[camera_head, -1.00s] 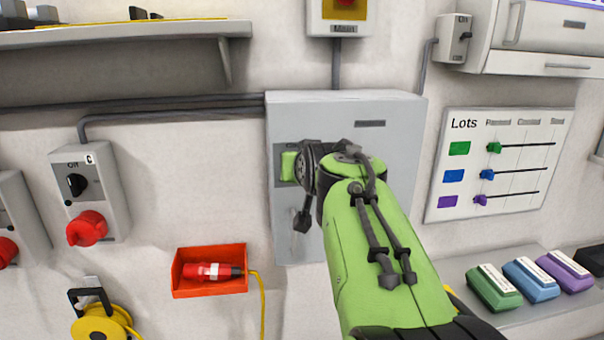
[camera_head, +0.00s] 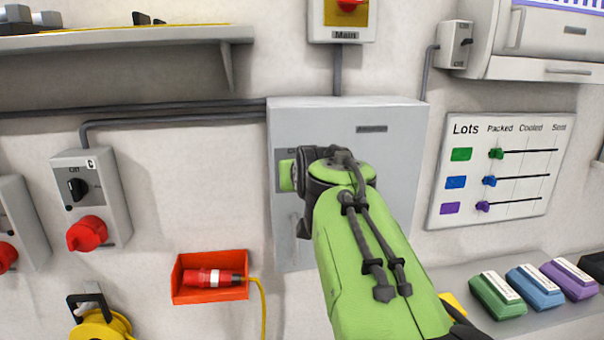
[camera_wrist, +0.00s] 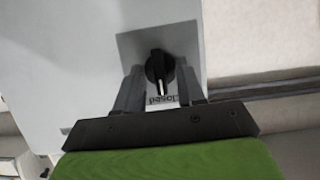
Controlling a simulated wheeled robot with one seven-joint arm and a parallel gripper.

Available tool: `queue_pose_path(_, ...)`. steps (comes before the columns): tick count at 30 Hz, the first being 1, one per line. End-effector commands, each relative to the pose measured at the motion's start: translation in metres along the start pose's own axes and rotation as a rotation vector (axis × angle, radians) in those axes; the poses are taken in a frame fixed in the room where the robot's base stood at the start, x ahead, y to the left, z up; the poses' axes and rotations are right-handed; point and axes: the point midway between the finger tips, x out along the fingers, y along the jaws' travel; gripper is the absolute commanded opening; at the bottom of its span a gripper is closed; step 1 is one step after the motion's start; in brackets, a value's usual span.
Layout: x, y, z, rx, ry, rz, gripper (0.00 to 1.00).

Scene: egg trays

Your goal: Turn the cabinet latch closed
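The grey cabinet (camera_head: 395,150) is on the wall, its door flush with the box. In the wrist view the latch is a round black knob (camera_wrist: 159,66) on a grey plate (camera_wrist: 182,40). Its white pointer is toward the word "Closed" on a label (camera_wrist: 162,100). My gripper (camera_wrist: 161,78) has one dark finger on each side of the knob, with small gaps visible; whether either finger touches it is unclear. In the head view my green forearm and wrist cover the knob and the fingers.
A red emergency-style main switch box (camera_head: 342,22) is above the cabinet. An orange bin (camera_head: 210,293) with a red plug is at lower left. A Lots board (camera_head: 500,212) hangs at right, above a shelf with several coloured blocks. A long shelf (camera_head: 130,30) is at upper left.

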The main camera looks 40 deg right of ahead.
Motion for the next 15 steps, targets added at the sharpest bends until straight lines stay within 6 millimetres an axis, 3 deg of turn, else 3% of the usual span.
queue_pose_path(9, -0.006, 0.0, -0.001, 0.001, 0.004, 0.0, 0.38)
queue_pose_path(15, -0.053, 0.0, -0.002, 0.003, 0.009, -0.002, 0.38)
